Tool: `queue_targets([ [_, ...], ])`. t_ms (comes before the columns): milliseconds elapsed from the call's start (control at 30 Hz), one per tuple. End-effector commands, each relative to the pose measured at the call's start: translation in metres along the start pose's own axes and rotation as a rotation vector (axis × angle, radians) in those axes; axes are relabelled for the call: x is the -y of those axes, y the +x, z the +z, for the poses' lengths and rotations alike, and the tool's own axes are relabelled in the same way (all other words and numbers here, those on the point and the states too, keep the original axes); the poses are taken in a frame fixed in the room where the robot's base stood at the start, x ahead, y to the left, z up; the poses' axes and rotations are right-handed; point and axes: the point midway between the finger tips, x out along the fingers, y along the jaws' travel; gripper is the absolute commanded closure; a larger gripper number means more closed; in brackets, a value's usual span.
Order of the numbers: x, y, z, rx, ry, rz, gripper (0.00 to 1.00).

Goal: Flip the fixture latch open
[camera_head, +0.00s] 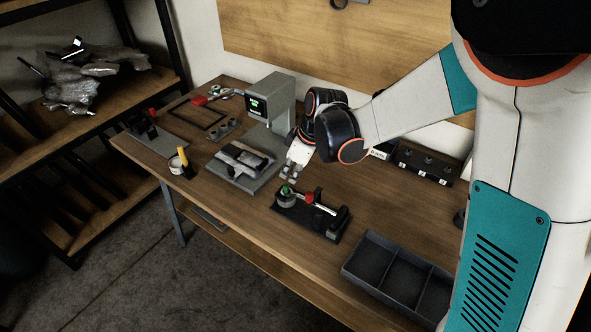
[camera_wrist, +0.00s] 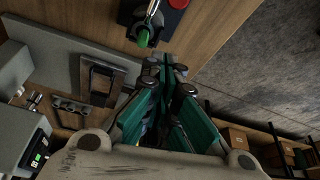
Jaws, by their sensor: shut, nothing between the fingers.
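A black fixture (camera_head: 325,220) stands on the workbench. It carries a metal lever arm with a green tip (camera_head: 286,190) and a red part (camera_head: 309,197); the arm appears to lie down over a round grey piece at the fixture's left end. In the wrist view the green tip (camera_wrist: 143,39) and red part (camera_wrist: 178,3) show at the top edge, and the rest of the fixture is cut off. My gripper (camera_head: 289,175) is shut and empty, above the bench just behind the green-tipped end. Its fingertips in the wrist view (camera_wrist: 167,66) are near the green tip, apparently apart from it.
A grey press with a lit screen (camera_head: 271,97) stands behind my gripper, with a grey clamp block (camera_head: 240,167) to the left. A dark divided tray (camera_head: 392,268) is at the front right. A second black fixture with red (camera_head: 153,133) is at the far left.

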Motion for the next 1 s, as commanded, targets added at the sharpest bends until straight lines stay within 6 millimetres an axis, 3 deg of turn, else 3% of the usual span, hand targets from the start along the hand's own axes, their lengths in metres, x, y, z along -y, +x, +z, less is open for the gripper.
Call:
queue_targets([
  [33, 0.000, 0.014, 0.000, 0.000, -0.002, 0.000, 1.00],
  [233, 0.000, 0.052, 0.001, 0.000, -0.002, 0.000, 1.00],
  [500, 0.000, 0.038, 0.032, 0.000, 0.001, 0.001, 1.00],
  [1000, 0.000, 0.035, 0.038, 0.000, -0.002, 0.000, 1.00],
])
